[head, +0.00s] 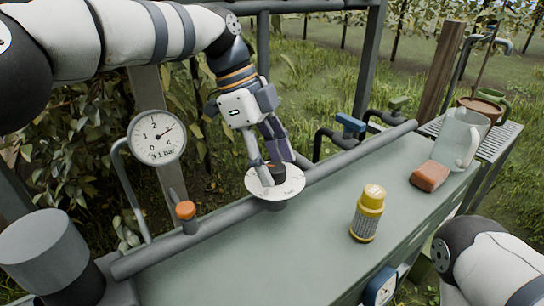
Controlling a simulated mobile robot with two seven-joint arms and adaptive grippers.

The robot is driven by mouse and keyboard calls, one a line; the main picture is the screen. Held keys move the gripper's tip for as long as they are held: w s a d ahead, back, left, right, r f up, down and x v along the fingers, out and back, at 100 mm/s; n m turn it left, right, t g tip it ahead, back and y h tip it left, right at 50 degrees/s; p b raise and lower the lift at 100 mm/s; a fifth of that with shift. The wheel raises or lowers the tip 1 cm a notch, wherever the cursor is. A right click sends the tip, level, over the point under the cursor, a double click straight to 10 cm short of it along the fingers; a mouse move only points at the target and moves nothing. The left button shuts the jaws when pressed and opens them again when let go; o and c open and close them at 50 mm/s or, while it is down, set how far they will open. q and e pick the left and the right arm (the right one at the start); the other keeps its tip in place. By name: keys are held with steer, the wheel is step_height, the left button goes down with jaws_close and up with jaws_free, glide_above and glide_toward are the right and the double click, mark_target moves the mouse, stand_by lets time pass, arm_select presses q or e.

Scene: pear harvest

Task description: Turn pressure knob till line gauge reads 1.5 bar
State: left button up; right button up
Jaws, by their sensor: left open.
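The line gauge (156,137) is a round white dial marked "bar" at the left, behind the pipe. Its needle points to the upper right; the exact reading is too small to tell. The pressure knob (277,176) is small and dark, at the middle of a white scale disc (288,190) on the pipe. My left gripper (276,170) points down over the disc with its fingers open around or just beside the knob; the fingers partly hide it, and I cannot tell whether they touch. My right gripper is out of view; only part of that arm shows at lower right.
A pipe (345,160) runs along the table's back edge, with an orange-topped valve (186,210) and a blue-handled valve (350,124). A yellow-capped shaker (368,213), a reddish-brown block (429,176) and a clear jug (462,138) stand right. The front tabletop (260,250) is clear.

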mark_target(272, 166)
arm_select(q)
step_height(272, 166, up, 10)
stand_by(0.3)
